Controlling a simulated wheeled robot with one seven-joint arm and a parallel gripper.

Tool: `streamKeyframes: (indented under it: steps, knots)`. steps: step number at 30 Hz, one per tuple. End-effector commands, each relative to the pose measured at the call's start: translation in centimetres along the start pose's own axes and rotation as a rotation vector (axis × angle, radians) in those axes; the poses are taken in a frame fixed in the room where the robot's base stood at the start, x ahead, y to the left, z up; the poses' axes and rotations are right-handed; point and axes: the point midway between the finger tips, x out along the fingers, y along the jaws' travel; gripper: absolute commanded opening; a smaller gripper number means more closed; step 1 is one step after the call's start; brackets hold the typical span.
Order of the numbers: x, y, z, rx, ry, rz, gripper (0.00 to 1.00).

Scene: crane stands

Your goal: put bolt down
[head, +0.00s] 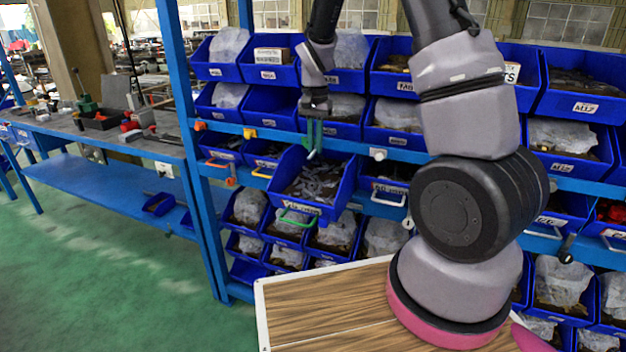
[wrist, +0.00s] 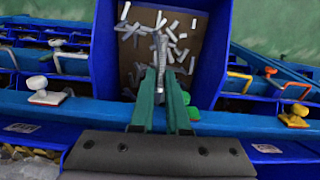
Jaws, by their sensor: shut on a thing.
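My gripper (head: 315,150) has green fingers and points down over a pulled-out blue bin (head: 302,204) in the head view. In the wrist view my gripper (wrist: 160,75) is shut on a grey metal bolt (wrist: 160,45), which sticks out past the fingertips. The bolt is above the bin, whose blue side wall (wrist: 104,45) shows at the left. Many loose grey bolts (wrist: 140,75) lie scattered on the bin's brown floor. In the head view the held bolt is too small to make out clearly.
Blue shelving (head: 175,80) holds rows of blue bins around the pulled-out one, several with bagged parts. Coloured handles (wrist: 238,80) stick out from the shelf rails on both sides. A workbench (head: 90,130) with tools stands at the left, with open green floor before it.

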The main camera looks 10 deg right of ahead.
Motion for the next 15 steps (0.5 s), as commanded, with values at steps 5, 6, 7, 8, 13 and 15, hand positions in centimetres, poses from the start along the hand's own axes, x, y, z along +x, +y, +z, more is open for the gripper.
streamKeyframes:
  steps: [5,6,7,8,13,15]
  knots:
    - [4.8,0.1,0.0,0.002,-0.004,0.004,0.0]
    - [5.5,0.1,0.0,0.001,-0.002,0.003,0.0]
    - [6.0,0.1,0.0,0.001,-0.003,0.003,0.0]
    - [6.5,0.1,0.0,0.001,-0.002,0.002,0.0]
    - [7.8,0.0,0.0,0.001,0.0,0.001,0.0]
    - [8.2,0.0,0.0,0.001,0.0,0.001,0.0]
